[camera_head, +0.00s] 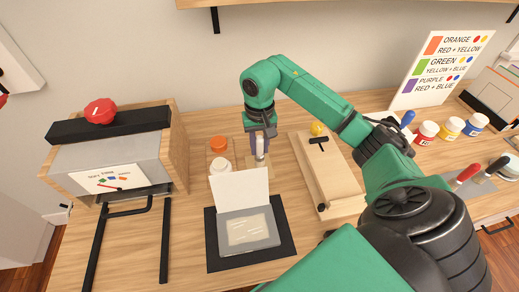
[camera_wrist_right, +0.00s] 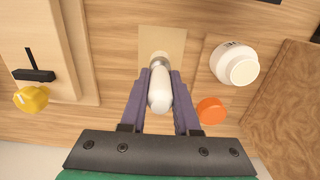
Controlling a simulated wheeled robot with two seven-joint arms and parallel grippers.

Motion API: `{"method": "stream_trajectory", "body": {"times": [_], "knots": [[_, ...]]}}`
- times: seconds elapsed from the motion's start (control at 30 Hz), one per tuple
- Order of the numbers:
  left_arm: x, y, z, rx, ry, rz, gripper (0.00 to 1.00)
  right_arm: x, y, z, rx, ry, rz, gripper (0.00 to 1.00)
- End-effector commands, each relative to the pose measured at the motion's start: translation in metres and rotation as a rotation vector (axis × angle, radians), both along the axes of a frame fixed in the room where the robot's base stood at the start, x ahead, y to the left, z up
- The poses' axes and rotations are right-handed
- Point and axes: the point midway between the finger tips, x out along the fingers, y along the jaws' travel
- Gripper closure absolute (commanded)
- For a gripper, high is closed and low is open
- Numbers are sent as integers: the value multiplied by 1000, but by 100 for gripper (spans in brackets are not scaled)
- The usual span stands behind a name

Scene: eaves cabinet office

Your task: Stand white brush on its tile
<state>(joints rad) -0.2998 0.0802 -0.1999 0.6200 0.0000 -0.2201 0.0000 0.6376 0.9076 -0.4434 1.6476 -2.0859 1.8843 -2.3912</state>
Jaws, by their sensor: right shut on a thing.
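The white brush (camera_wrist_right: 160,92) is between the purple fingers of my right gripper (camera_wrist_right: 160,85), which is shut on it. It also shows in the head view (camera_head: 260,147), roughly upright, below my right gripper (camera_head: 262,135). Its metal collar is at the tile end in the wrist view. The beige square tile (camera_wrist_right: 176,42) lies on the wooden desk under the brush's far end. I cannot tell whether the brush touches the tile. My left gripper is not in view.
A wooden box (camera_head: 335,185) with a yellow knob is close right. A white-lidded case (camera_head: 240,188) lies on a dark mat (camera_head: 286,245) in front.

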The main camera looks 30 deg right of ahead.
Motion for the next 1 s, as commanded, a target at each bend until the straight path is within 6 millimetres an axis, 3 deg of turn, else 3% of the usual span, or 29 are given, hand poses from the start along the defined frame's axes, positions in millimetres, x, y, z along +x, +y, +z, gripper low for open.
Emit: {"method": "stream_trajectory", "body": {"times": [0.1,0.43,0.47,0.5,0.53,0.83,1.0], "knots": [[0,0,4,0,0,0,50,0,1,-15,2,1,1,100],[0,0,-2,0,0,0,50,0,0,-21,0,-1,1,100],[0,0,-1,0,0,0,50,0,0,-19,1,-1,1,59],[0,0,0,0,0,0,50,0,0,-19,1,0,1,43],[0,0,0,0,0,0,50,0,0,-19,1,0,1,40],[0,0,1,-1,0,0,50,0,1,-17,1,0,1,40],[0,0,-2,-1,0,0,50,1,0,-2,0,-5,1,40]]}}
